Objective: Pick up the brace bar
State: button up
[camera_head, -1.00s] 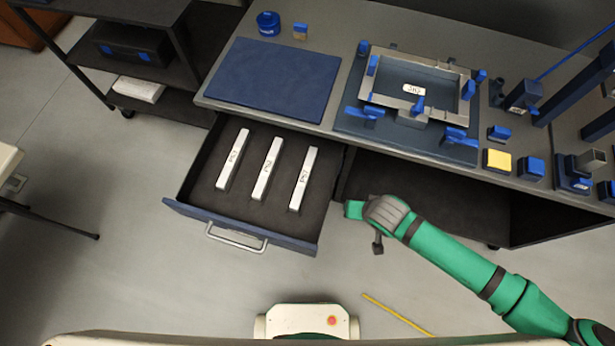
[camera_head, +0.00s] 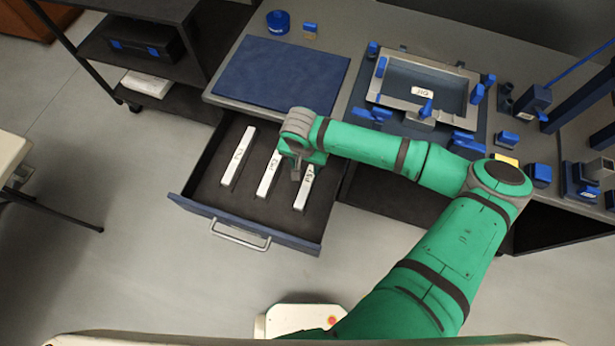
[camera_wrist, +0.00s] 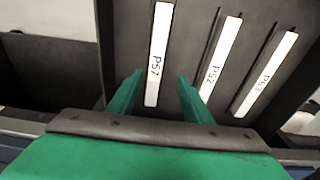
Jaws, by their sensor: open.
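Three pale, labelled bars lie side by side in the open drawer (camera_head: 240,207). In the head view they are the left bar (camera_head: 238,157), the middle bar (camera_head: 269,174) and the right bar (camera_head: 304,187), which is partly hidden by my gripper (camera_head: 296,173). In the wrist view they read P57 (camera_wrist: 160,40), P52 (camera_wrist: 222,62) and P63 (camera_wrist: 265,76). My gripper (camera_wrist: 160,79) is open and empty. Its green fingers appear on either side of the near end of P57. I cannot tell the height gap. No bar is marked as the brace bar.
The drawer's walls (camera_wrist: 104,40) stand close around the bars. Above it is the bench with a blue mat (camera_head: 281,75) and a grey frame fixture (camera_head: 440,68) with blue clamps. A dark shelf (camera_head: 115,62) stands at the left.

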send_over(309, 176)
jog(key=f, duration=0.4)
jog(key=shift+s+a, duration=0.15)
jog(key=shift+s, duration=0.15)
jog(key=shift+w+d+f, duration=0.1)
jog(key=shift+w+f, duration=0.05)
jog(key=shift+f, duration=1.05)
jog(key=shift+w+d+f, duration=0.1)
jog(key=shift+w+f, duration=0.05)
jog(key=shift+f, duration=1)
grip_shut()
